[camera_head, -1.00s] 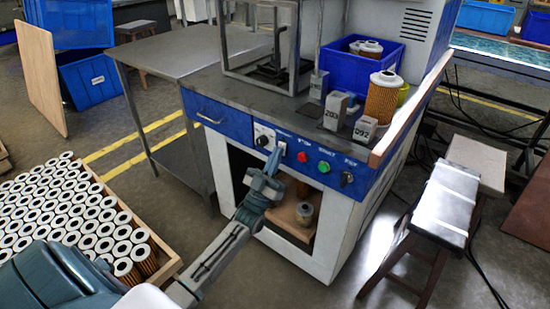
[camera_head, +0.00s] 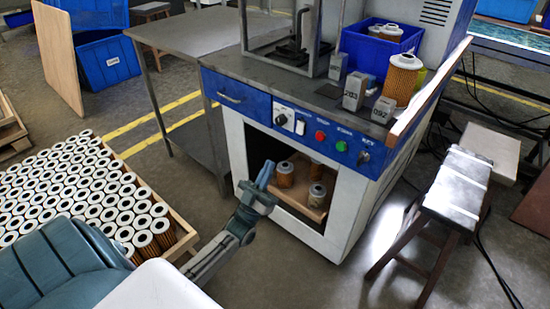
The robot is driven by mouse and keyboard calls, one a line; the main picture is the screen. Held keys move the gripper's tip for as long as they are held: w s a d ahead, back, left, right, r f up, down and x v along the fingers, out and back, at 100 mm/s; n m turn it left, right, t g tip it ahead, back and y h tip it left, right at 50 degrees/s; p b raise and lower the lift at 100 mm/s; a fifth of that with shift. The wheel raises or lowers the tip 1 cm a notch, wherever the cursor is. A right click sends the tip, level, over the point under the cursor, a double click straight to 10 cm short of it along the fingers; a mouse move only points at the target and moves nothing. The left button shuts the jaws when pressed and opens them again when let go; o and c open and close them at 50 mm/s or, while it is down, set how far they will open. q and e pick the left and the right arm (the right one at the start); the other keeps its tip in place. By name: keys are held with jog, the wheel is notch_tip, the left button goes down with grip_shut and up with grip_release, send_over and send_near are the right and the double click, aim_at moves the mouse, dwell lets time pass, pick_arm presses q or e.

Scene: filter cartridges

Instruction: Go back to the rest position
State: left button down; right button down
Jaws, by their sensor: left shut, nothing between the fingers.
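My left gripper (camera_head: 265,174) is shut and empty. It points up and away in front of the open lower compartment of the blue and white machine (camera_head: 335,231), below its control panel. The panel carries a white switch (camera_head: 300,127), a red button (camera_head: 320,135), a green button (camera_head: 341,146) and black knobs, none of them touched by the gripper. My right gripper does not show.
A crate of filter cartridges (camera_head: 179,222) stands at the lower left. Cartridges (camera_head: 285,174) sit on a board inside the machine's compartment. A blue bin (camera_head: 352,46), grey numbered blocks (camera_head: 355,90) and a cartridge (camera_head: 403,78) stand on the machine top. A stool (camera_head: 455,188) stands at right.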

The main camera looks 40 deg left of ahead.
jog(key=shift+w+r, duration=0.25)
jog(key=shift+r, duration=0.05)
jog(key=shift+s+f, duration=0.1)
